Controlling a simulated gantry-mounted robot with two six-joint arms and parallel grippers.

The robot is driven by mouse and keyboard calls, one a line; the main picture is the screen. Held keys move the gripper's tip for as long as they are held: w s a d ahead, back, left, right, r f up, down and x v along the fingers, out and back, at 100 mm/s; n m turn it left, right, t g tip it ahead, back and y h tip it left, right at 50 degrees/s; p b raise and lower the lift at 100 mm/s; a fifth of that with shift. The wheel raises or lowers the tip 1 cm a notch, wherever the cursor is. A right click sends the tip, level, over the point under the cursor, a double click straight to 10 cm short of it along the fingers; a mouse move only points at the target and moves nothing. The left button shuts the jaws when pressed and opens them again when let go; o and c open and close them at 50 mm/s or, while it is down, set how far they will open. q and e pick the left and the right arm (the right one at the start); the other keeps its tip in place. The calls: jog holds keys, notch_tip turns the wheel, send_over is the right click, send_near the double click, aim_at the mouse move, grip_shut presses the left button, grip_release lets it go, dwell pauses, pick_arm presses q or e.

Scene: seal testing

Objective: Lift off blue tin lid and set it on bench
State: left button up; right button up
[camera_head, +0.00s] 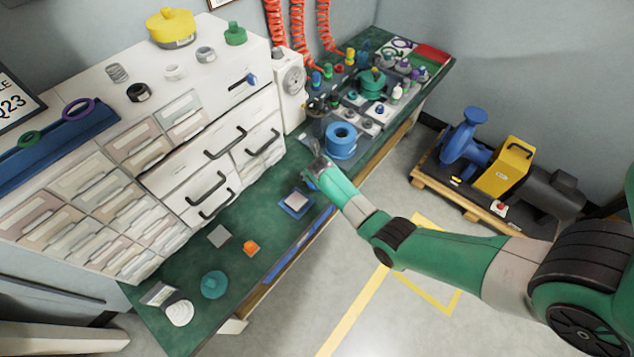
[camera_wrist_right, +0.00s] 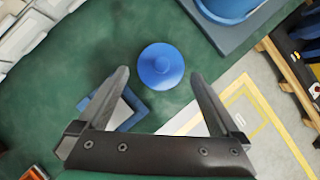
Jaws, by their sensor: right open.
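A round blue lid with a raised knob (camera_wrist_right: 160,62) shows from above in the right wrist view. It is over the green bench, and what lies beneath it is hidden. My right gripper (camera_wrist_right: 160,75) is open above it, with one finger to each side and a gap between the lid and each finger. In the head view my right gripper (camera_head: 317,160) is low over the bench and mostly covers this spot. My left gripper is not in view.
A large blue cylinder (camera_head: 341,151) stands on a grey plate beside the gripper. A blue mat with a pale square (camera_head: 297,203) lies nearer. An orange block (camera_head: 251,248) and a teal disc (camera_head: 214,285) lie farther left. Green bench (camera_head: 262,215) is bare between them. Drawers line the back.

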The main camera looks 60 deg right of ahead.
jog(key=b+x, duration=0.5)
jog(key=shift+d, duration=0.2)
jog(key=shift+r, duration=0.1)
jog(key=shift+c, duration=0.2)
jog(key=c, duration=0.9)
jog(key=shift+r, duration=0.1)
